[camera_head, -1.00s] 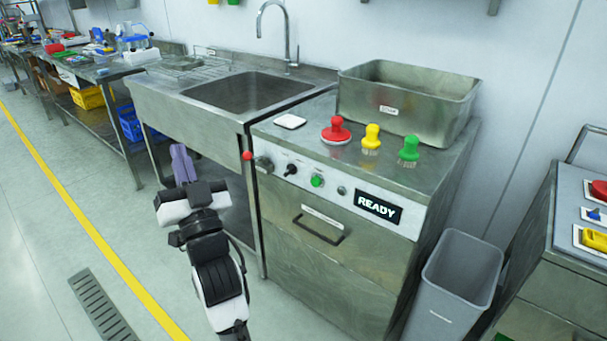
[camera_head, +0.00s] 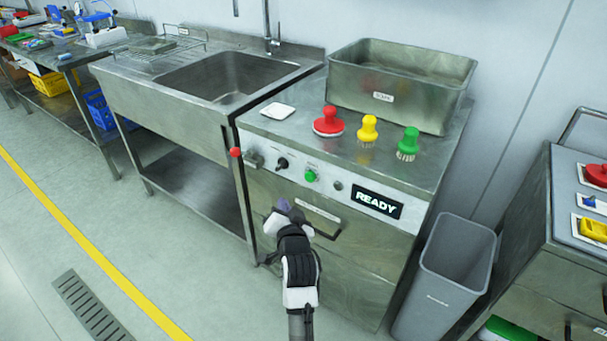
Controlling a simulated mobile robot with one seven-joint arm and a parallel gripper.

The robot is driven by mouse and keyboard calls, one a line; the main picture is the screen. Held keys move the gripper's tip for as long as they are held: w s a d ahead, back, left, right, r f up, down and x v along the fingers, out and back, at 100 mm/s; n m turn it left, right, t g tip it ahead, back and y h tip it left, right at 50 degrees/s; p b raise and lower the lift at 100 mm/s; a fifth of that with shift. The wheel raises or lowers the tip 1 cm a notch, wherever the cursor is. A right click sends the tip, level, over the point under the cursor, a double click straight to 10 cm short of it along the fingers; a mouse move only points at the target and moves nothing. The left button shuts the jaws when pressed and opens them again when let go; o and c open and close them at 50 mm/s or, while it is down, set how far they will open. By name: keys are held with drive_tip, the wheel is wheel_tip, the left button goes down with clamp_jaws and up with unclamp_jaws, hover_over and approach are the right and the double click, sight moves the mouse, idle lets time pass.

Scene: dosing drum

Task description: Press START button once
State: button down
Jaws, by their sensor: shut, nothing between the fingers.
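A steel cabinet with a sloped white control panel (camera_head: 328,189) stands in the middle. On the panel is a small green button (camera_head: 311,175), which appears to be START, though its label is too small to read. Left of it are a black switch (camera_head: 282,163) and a red-knobbed lever (camera_head: 236,153). Right of it are a small dark button (camera_head: 338,186) and a display (camera_head: 377,204) reading READY. My gripper (camera_head: 284,205) is shut and empty. It appears just below and left of the green button, apart from it; its fingertips are partly hidden by my wrist.
A drawer handle (camera_head: 318,221) lies close beside my gripper. Red (camera_head: 328,121), yellow (camera_head: 368,130) and green (camera_head: 408,143) brushes and a steel bin (camera_head: 400,85) stand on the cabinet top. A sink (camera_head: 225,75) is left, a grey waste bin (camera_head: 450,275) right.

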idle(0.3)
drive_tip(key=w+d+b, duration=0.1)
drive_tip(key=w+d, duration=0.4)
drive_tip(key=w, duration=0.2)
idle(0.3)
drive_tip(key=shift+w+d, duration=0.2)
idle(1.8)
drive_tip(key=shift+w+d, duration=0.15)
drive_tip(key=shift+w, duration=0.05)
drive_tip(key=shift+w+d, duration=0.3)
drive_tip(key=shift+w, duration=0.1)
idle(0.9)
drive_tip(key=shift+s+a, duration=0.55)
drive_tip(key=shift+s, duration=0.2)
drive_tip(key=shift+s+a+p, duration=0.45)
drive_tip(key=shift+s+a, duration=0.3)
drive_tip(key=shift+s, duration=0.3)
drive_tip(key=shift+s+a+p, duration=0.45)
drive_tip(key=shift+s+a, duration=0.25)
drive_tip(key=shift+s, duration=0.3)
